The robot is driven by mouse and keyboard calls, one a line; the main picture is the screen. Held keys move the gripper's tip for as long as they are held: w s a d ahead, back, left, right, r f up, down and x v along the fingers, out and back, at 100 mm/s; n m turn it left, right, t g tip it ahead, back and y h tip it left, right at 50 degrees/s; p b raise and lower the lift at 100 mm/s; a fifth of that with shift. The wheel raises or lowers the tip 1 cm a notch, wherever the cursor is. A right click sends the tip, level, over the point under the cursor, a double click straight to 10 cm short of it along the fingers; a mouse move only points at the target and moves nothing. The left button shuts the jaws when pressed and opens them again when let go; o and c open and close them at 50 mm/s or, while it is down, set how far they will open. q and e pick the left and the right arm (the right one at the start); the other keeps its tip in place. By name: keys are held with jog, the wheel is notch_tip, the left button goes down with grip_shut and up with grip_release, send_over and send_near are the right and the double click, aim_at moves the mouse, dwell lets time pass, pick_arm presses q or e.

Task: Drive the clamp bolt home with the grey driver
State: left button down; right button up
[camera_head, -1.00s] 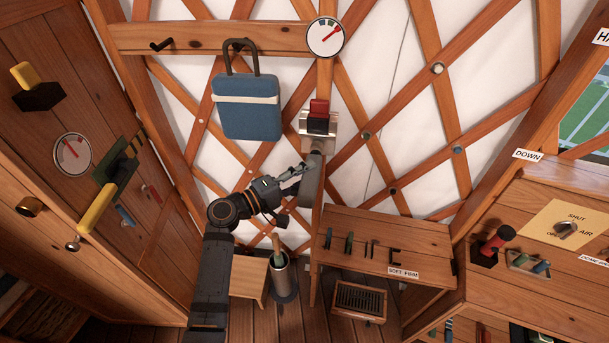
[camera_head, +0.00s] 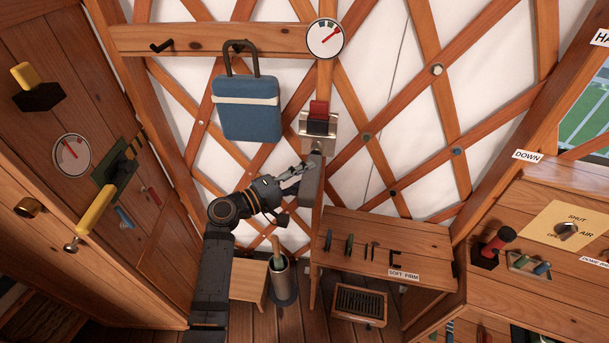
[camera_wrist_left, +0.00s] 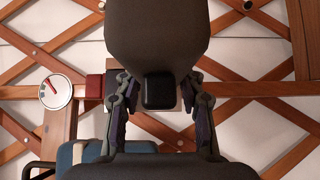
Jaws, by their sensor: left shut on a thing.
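The grey driver (camera_head: 311,184) is upright against the lattice post, its top end at the underside of the metal clamp (camera_head: 305,130). I cannot tell whether they touch; the clamp bolt is hidden. A red block (camera_head: 319,108) sits on the clamp. My left gripper (camera_head: 304,172) is shut on the driver from the left. In the left wrist view the driver's grey body (camera_wrist_left: 155,38) fills the top middle, with a dark square part (camera_wrist_left: 160,92) between the fingers. The red block (camera_wrist_left: 94,88) shows beside it. My right gripper is not in view.
A blue bag (camera_head: 247,115) hangs from the rail, up and left of my gripper. A round gauge (camera_head: 325,38) is above the clamp. A wooden shelf (camera_head: 430,240) with slots juts out at lower right. A metal canister (camera_head: 283,285) stands below my arm.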

aim_at(300, 194)
pick_arm(q)
jog(key=shift+w+r, duration=0.1)
jog(key=shift+r, duration=0.3)
jog(key=shift+s+f+p, duration=0.2)
jog(key=shift+s+p, duration=0.2)
jog(key=shift+s, duration=0.4)
jog(key=s, duration=0.2)
jog(key=shift+s+a, duration=0.3)
jog(key=shift+s, duration=0.1)
jog(key=shift+s+a+p, duration=0.15)
jog(key=shift+s+p, duration=0.25)
jog(key=shift+s, duration=0.75)
jog(key=shift+f, duration=0.1)
